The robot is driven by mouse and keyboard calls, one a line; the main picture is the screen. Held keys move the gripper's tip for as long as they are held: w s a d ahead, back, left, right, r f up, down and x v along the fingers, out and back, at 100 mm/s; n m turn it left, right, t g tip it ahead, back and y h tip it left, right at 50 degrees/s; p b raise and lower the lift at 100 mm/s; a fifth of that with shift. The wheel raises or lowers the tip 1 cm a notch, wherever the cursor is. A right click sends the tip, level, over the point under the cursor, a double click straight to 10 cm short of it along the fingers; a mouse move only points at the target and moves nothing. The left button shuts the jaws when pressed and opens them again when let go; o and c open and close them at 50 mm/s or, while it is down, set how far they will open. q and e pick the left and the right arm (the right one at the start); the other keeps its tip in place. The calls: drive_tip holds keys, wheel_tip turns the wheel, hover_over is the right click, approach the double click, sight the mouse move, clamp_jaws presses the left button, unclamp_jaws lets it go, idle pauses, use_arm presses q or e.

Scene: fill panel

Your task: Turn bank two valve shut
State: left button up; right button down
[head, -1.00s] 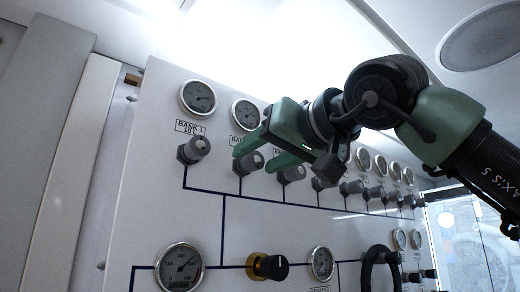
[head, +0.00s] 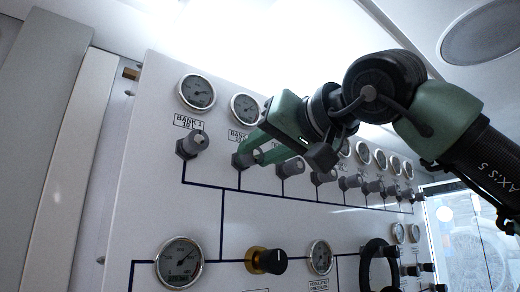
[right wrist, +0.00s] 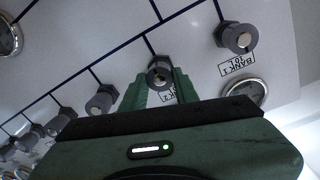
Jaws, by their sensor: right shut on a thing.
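The bank two valve (head: 240,160) is a small grey knob, second from the left in the upper row of the white panel, under a gauge and a partly hidden label. My right gripper (head: 256,153) has its green fingers closed on this knob, coming from the right. In the right wrist view the knob (right wrist: 160,76) sits between the two fingers (right wrist: 160,88), its light end cap showing. The gripper body covers part of the label there. My left gripper is in neither view.
The bank one valve (head: 192,144) is close by on the left, below its gauge (head: 197,92). More grey valves (head: 291,167) continue to the right beneath my arm. Lower down are a black knob with a brass base (head: 267,261), a large gauge (head: 179,263) and a black wheel (head: 376,268).

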drive_tip(key=m, duration=0.8)
drive_tip(key=shift+w+d+f+m, duration=0.1)
drive_tip(key=shift+m, duration=0.2)
drive_tip(key=m, duration=0.4)
drive_tip(key=shift+g, duration=0.4)
drive_tip(key=m+b, duration=0.1)
drive_tip(key=m, duration=0.3)
drive_tip(key=shift+f+m, duration=0.15)
drive_tip(key=shift+m, duration=0.15)
drive_tip(key=m+b, duration=0.1)
drive_tip(key=m, duration=0.3)
drive_tip(key=shift+f+y, duration=0.1)
drive_tip(key=shift+y, duration=0.2)
drive_tip(key=m+b, duration=0.1)
drive_tip(key=m, duration=0.3)
drive_tip(key=shift+m, duration=0.4)
drive_tip(key=m+b, duration=0.2)
drive_tip(key=m, duration=0.2)
drive_tip(key=shift+f+y, duration=0.1)
drive_tip(key=shift+y, duration=0.3)
drive_tip(key=shift+m+b, duration=0.6)
drive_tip(key=shift+m, duration=1.4)
